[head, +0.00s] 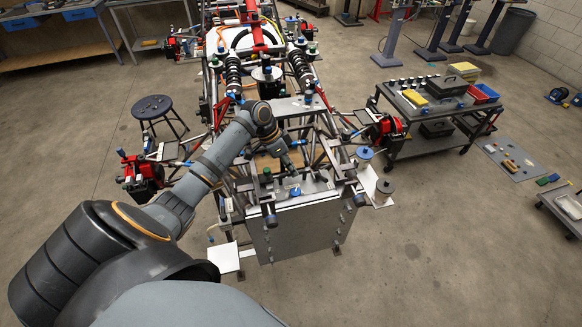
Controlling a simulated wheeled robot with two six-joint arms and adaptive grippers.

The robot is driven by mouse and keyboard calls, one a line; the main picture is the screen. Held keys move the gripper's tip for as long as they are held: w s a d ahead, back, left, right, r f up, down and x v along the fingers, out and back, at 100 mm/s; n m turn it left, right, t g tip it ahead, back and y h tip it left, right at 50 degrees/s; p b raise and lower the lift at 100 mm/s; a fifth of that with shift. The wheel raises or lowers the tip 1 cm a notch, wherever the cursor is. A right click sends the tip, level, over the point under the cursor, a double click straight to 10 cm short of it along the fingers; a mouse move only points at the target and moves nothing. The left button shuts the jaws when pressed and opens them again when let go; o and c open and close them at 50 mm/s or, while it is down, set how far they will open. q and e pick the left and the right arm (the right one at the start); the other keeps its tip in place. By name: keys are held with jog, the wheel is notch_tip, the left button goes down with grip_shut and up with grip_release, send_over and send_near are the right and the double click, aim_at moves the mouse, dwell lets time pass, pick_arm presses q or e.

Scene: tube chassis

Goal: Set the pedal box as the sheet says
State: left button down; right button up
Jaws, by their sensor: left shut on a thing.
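The tube chassis (248,190) stands in front of me with its nose toward me. My left arm reaches over the nose from the left. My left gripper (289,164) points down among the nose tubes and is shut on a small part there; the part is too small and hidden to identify. The pedal box seems to lie in this nose area, but its pedals and settings cannot be made out. A large grey panel (298,232) closes the front of the nose. I cannot pick out a readable sheet. My right gripper is not in view.
A tool cart (398,153) with trays and a red bin (483,93) stands on the right. A round stool (152,107) stands on the left. Red hub assemblies (141,174) stick out at the chassis sides.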

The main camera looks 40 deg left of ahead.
pick_arm(q)
jog(key=w+a+b, duration=0.2)
jog(key=w+a, duration=0.1)
jog(key=shift+a, duration=0.3)
dwell(0.3)
jog(key=c, duration=1.4)
grip_release()
jog(key=shift+d, duration=0.1)
jog(key=shift+o, duration=0.2)
